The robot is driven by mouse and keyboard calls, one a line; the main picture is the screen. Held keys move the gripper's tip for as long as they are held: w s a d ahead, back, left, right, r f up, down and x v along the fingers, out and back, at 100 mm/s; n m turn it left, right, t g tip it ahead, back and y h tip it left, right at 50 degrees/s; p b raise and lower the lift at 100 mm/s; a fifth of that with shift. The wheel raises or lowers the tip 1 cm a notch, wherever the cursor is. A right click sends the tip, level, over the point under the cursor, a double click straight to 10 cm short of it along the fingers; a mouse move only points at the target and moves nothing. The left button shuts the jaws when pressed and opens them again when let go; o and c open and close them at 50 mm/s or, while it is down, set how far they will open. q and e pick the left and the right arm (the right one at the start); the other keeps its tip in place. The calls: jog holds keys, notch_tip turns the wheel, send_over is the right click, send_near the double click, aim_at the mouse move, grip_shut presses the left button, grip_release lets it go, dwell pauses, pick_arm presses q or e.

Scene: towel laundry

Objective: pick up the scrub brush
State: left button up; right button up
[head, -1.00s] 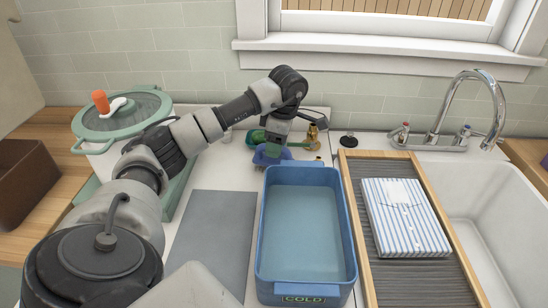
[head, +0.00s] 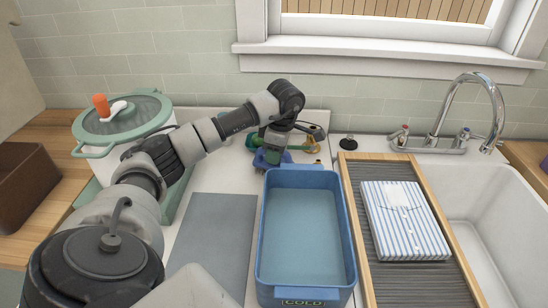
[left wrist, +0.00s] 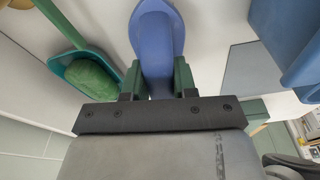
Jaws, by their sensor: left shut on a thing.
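The scrub brush is a blue-violet, rounded piece (head: 262,160) on the white counter behind the blue tub, largely covered by my left gripper in the head view. It also shows in the left wrist view (left wrist: 158,35), sticking out beyond the fingers. My left gripper (head: 272,151) reaches down at it from above. In the left wrist view its green fingers (left wrist: 159,80) stand on either side of the brush and are shut on it. I cannot tell whether the brush touches the counter. My right gripper is not in view.
A green scoop-shaped holder with a green lump (left wrist: 90,78) lies beside the brush. Small brass pieces (head: 314,138) stand close by. The blue tub marked COLD (head: 350,240) is just in front. A lidded pot (head: 118,112) is left, a grey mat (head: 212,235) nearer, the sink right.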

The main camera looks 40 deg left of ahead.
pick_arm(q)
notch_tip(320, 180, up, 10)
jog(key=shift+r, duration=0.1)
dwell(0.4)
